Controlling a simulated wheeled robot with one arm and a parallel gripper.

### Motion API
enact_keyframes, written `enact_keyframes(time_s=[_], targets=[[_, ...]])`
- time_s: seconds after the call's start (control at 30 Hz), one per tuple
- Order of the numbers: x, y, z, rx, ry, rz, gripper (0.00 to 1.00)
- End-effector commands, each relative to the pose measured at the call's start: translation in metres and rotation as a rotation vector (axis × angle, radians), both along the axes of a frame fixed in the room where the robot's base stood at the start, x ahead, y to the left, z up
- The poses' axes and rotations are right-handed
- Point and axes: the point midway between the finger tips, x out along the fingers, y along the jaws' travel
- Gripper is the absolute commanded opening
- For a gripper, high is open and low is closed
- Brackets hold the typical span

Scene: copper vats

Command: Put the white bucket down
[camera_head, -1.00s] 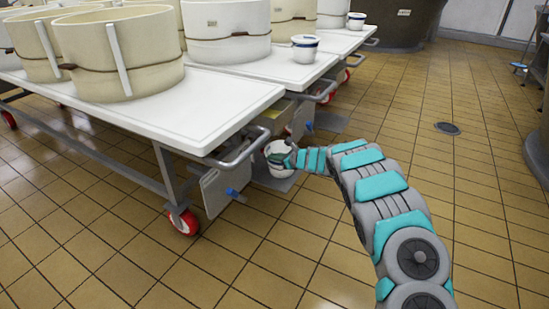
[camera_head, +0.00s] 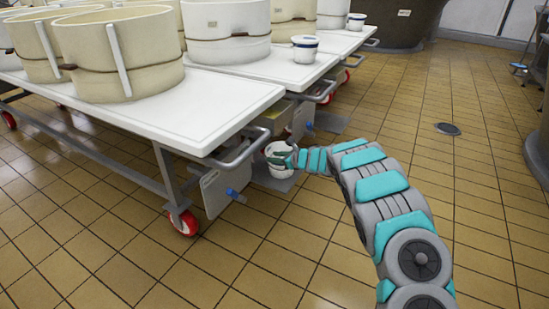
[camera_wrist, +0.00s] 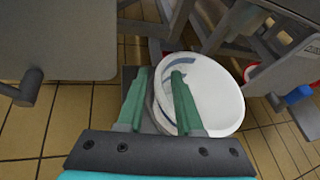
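The white bucket (camera_head: 279,172) is low down beside the end of the near white table in the head view, at or close to a grey plate near floor level. The wrist view shows its round open top and pale inside (camera_wrist: 218,92), somewhat tilted in that picture. My gripper (camera_wrist: 160,88) has its two green fingers spread apart. One finger is outside the bucket's left rim and the other overlaps its opening, with a gap between each finger and the wall. The bucket's underside is hidden, so I cannot tell exactly what it rests on.
The white table (camera_head: 215,112) with large cream vats (camera_head: 118,55) stands left, with a push handle and red wheels. Another white tub with a blue band (camera_head: 304,50) is on the farther table. The tiled floor right of my arm is clear, apart from a drain (camera_head: 447,129).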

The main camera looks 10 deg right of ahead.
Motion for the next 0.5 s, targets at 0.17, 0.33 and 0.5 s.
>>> enact_keyframes(time_s=[0.17, 0.33, 0.5], targets=[[-0.017, -0.014, 0.008, -0.002, 0.002, -0.004, 0.35], [-0.035, -0.029, 0.019, -0.003, 0.001, -0.004, 0.35], [-0.054, -0.043, 0.031, -0.003, -0.001, -0.004, 0.35]])
